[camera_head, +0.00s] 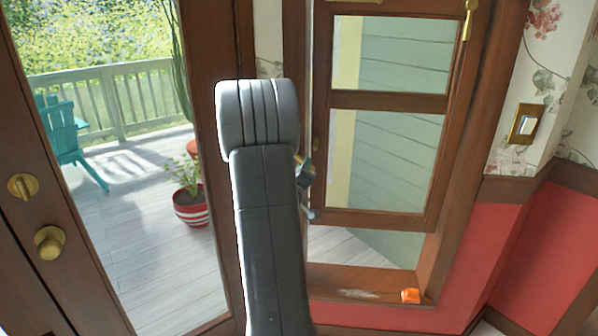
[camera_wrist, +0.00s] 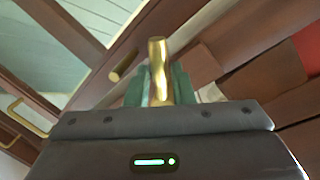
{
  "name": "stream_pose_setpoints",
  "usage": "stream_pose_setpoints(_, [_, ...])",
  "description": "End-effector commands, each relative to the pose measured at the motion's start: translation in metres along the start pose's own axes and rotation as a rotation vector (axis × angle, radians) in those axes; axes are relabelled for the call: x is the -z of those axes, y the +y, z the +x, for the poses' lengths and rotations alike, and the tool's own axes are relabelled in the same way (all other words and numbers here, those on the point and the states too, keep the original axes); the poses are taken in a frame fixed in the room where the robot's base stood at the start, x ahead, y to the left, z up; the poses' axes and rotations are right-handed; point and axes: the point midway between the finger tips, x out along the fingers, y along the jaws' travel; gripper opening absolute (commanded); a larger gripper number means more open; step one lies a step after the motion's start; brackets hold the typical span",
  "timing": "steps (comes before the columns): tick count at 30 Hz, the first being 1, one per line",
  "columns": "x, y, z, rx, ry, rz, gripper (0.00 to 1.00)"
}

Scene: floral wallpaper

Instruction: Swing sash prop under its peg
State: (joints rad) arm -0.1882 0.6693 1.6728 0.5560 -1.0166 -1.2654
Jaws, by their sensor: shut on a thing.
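In the wrist view a brass rod, which looks like the sash prop (camera_wrist: 157,62), stands between the two dark green fingers of my gripper (camera_wrist: 160,88). The fingers are shut on it, and its rounded end sticks out beyond them. A short brass peg (camera_wrist: 124,67) juts out just left of the prop, apart from it. In the head view my arm hides the prop and most of my gripper; only a small part of it (camera_head: 305,181) shows beside the arm. The wooden sash (camera_head: 388,102) stands raised, with a gap above the sill (camera_head: 335,281).
A brass fitting (camera_head: 468,19) is at the sash's upper right. An orange object (camera_head: 410,296) lies on the sill. A brass loop handle (camera_wrist: 27,116) shows in the wrist view. The glazed door (camera_head: 48,243) is on the left; a light switch (camera_head: 525,124) is on the right.

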Motion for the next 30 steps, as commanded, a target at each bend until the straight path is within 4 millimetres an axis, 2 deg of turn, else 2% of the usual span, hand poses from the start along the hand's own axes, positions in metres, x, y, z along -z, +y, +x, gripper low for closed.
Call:
stream_pose_setpoints(18, [0.004, 0.025, 0.005, 0.000, 0.108, -0.541, 0.00])
stream_pose_setpoints(30, [0.010, 0.033, 0.006, 0.000, 0.146, -0.726, 0.00])
